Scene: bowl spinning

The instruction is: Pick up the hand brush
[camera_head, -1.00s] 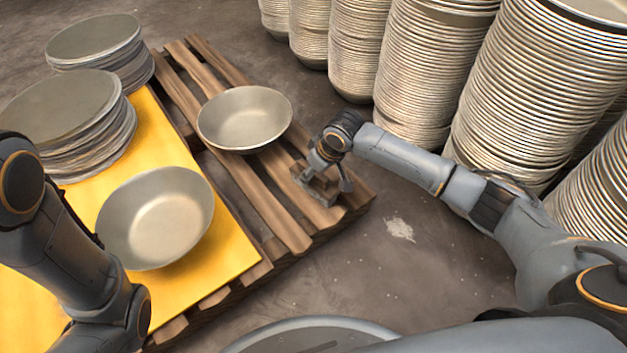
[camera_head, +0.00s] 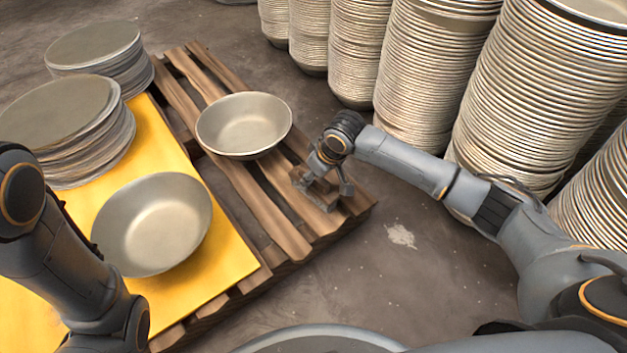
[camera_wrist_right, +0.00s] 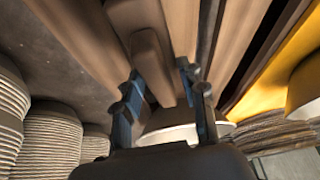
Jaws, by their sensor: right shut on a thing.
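The hand brush shows in the right wrist view as a brown wooden piece (camera_wrist_right: 150,62) lying between the two fingers of my right gripper (camera_wrist_right: 158,76). My right gripper is shut on it. In the head view, this gripper (camera_head: 322,188) is low at the near right corner of the wooden pallet (camera_head: 262,205). There the brush is mostly hidden by the fingers and blends with the slats. I cannot tell whether it touches the pallet. My left arm comes in at the left edge, and its gripper is outside the view.
A metal bowl (camera_head: 245,125) sits on the pallet left of my right gripper. Another bowl (camera_head: 152,225) rests on the yellow board (camera_head: 225,262). Stacks of metal discs (camera_head: 62,112) stand at the left, tall bowl stacks (camera_head: 545,75) at the right.

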